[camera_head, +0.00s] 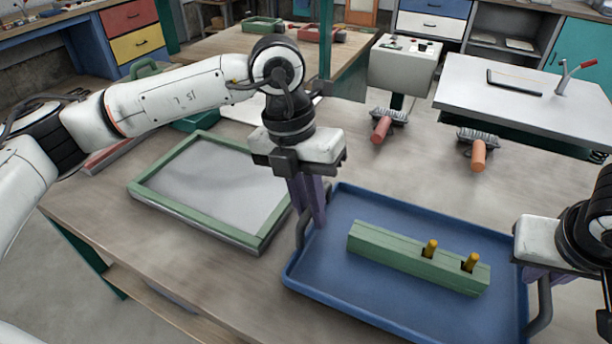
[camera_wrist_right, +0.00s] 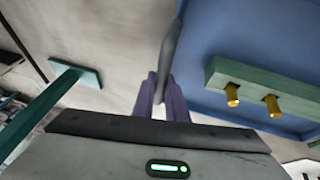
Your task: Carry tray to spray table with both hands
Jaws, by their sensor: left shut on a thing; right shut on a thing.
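The blue tray (camera_head: 345,293) is at the lower right of the head view, over the wooden table. A green block (camera_head: 385,252) with two yellow pegs lies in it; tray (camera_wrist_right: 235,40) and block (camera_wrist_right: 275,92) also show in the right wrist view. My left gripper (camera_head: 309,205) is shut on the tray's left handle. My right gripper (camera_head: 545,275) is shut on the right handle (camera_wrist_right: 170,60), seen between the purple fingers in the right wrist view. I cannot tell whether the tray touches the table. The spray table (camera_head: 510,85) may be the pale-topped one at the upper right.
A green-framed screen (camera_head: 215,180) lies left of the tray. Two orange-handled brushes (camera_head: 381,128) (camera_head: 478,152) lie beyond the tray. A grey control box (camera_head: 403,65) stands behind them. The tabletop between the tray and brushes is clear.

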